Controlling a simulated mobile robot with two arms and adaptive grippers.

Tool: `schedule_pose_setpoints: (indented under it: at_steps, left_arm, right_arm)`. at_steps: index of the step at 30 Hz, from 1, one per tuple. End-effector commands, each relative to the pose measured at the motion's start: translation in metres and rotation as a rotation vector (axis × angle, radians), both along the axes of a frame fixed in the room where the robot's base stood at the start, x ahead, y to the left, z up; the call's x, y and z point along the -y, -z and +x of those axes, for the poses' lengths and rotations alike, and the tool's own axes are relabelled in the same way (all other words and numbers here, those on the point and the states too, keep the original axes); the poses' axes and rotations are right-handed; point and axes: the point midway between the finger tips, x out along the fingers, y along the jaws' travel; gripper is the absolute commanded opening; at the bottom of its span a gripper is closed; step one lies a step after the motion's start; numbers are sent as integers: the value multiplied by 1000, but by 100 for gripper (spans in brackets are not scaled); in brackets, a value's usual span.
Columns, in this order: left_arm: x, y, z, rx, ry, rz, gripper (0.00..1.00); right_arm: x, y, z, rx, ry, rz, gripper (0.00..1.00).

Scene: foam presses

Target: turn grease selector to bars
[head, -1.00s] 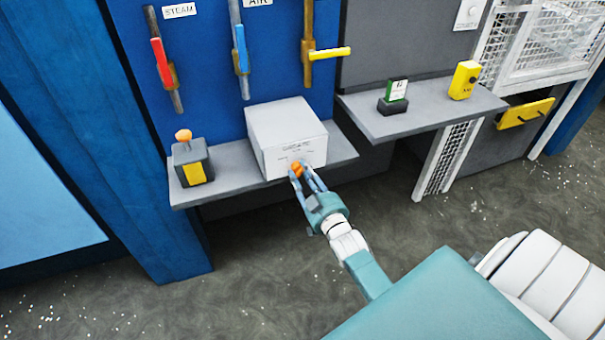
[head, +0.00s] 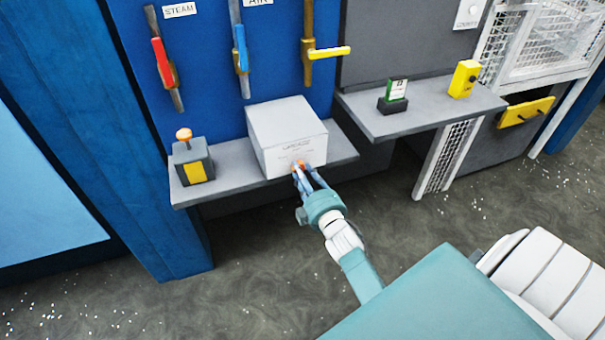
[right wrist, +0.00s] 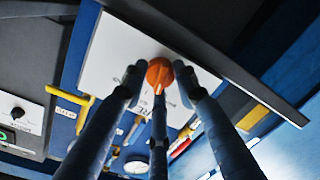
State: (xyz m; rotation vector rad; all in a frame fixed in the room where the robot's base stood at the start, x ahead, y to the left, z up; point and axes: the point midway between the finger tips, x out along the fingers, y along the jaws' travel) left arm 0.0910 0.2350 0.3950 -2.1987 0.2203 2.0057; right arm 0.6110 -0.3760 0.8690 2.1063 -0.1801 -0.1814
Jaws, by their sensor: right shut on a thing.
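The grease selector is a white-grey box (head: 286,136) on a grey shelf, with small dark print on its front face. Its orange knob (head: 298,164) sits low on that face, mostly covered by my fingers. My right gripper (head: 303,172) is shut on the orange knob. In the right wrist view the fingers of the gripper (right wrist: 158,80) close around the orange knob (right wrist: 160,72), with the white face of the box (right wrist: 120,62) behind it. The print is too small to read, so the knob's setting cannot be told. My left gripper is not in view.
On the same shelf (head: 230,178), a grey box with an orange button (head: 190,160) stands left. Red, blue and yellow valve handles (head: 330,52) hang above. A second shelf (head: 425,108) at right holds a green-white card in a dark stand (head: 393,96) and a yellow box (head: 465,80).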

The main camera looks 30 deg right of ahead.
Motion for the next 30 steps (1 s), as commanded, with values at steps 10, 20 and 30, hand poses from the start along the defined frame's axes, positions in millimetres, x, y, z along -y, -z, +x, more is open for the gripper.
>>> schedule_pose_setpoints:
  at_steps: [10,20,30]
  left_arm:
    - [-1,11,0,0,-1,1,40]
    - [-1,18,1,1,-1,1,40]
    - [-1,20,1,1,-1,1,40]
  right_arm:
    - [-2,0,1,-67,-2,-297,3]
    - [-3,0,1,-112,-3,-476,3]
    - [-3,0,1,-126,-3,-535,3]
